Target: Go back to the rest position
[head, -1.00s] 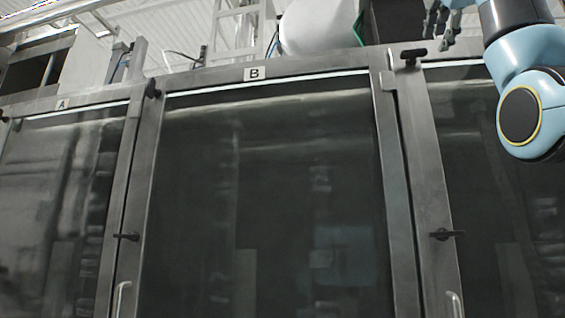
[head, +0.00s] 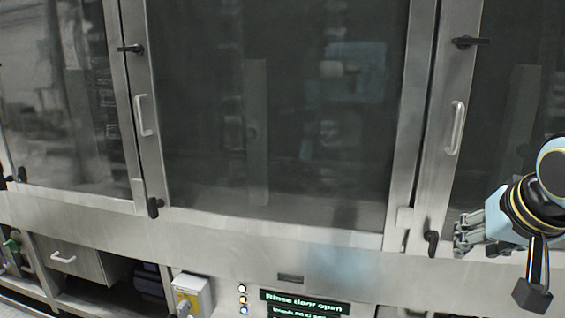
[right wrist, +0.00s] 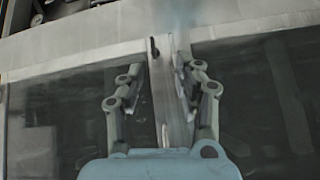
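My right gripper (head: 468,232) is at the right of the head view, in front of the washer's steel frame near a lower black latch (head: 432,243). In the right wrist view its two fingers (right wrist: 160,92) are spread apart with nothing between them. A steel door post and a small black latch (right wrist: 153,47) show behind the gap. My left gripper is in neither view now.
The washer's middle glass door (head: 280,120) fills the centre, with a handle (head: 144,115) and black latch (head: 130,48) left of it. Another handle (head: 455,128) is right. Below are a display reading "Rinse door open" (head: 304,303), a switch box (head: 190,295) and a drawer (head: 75,258).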

